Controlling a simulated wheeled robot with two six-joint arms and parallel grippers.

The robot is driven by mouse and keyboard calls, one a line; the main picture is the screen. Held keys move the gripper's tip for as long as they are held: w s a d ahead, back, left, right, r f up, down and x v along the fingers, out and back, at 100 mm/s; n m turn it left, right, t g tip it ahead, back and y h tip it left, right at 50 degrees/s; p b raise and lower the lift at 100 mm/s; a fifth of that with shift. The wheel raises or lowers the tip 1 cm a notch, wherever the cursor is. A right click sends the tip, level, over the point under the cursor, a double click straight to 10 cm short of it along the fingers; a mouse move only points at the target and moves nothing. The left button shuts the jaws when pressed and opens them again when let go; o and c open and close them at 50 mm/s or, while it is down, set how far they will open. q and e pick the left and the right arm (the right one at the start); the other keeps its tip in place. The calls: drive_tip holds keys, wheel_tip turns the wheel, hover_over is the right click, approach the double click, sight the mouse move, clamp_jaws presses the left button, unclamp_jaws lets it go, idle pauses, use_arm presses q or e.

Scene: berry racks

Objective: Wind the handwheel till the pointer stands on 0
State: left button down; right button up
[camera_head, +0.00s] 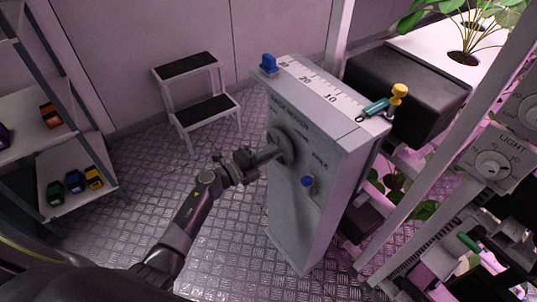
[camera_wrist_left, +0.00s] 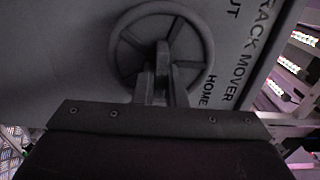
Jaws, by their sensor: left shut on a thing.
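The handwheel (camera_head: 287,137) is on the front of a grey cabinet (camera_head: 300,215). In the left wrist view the wheel (camera_wrist_left: 118,62) faces me, lettered RACK MOVER beside it. My left gripper (camera_head: 271,153) reaches it from the left in the head view. In the wrist view its fingers (camera_wrist_left: 162,72) are shut on the handwheel near its middle; they hide the exact grip. A white scale (camera_head: 318,88) on the cabinet top runs from high numbers at the far end to 0 at the near end. A teal bar (camera_head: 376,106), seemingly the pointer, lies beside the 0.
A step stool (camera_head: 203,116) and shelves (camera_head: 110,187) stand left; plant racks are right.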

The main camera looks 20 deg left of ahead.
idle(0.4)
use_arm(q)
drive_tip(key=c, duration=1.5)
unclamp_jaws()
drive_tip(key=shift+b+v, duration=0.9)
drive_tip(key=shift+v, duration=7.85)
drive_tip(key=shift+f, duration=0.1)
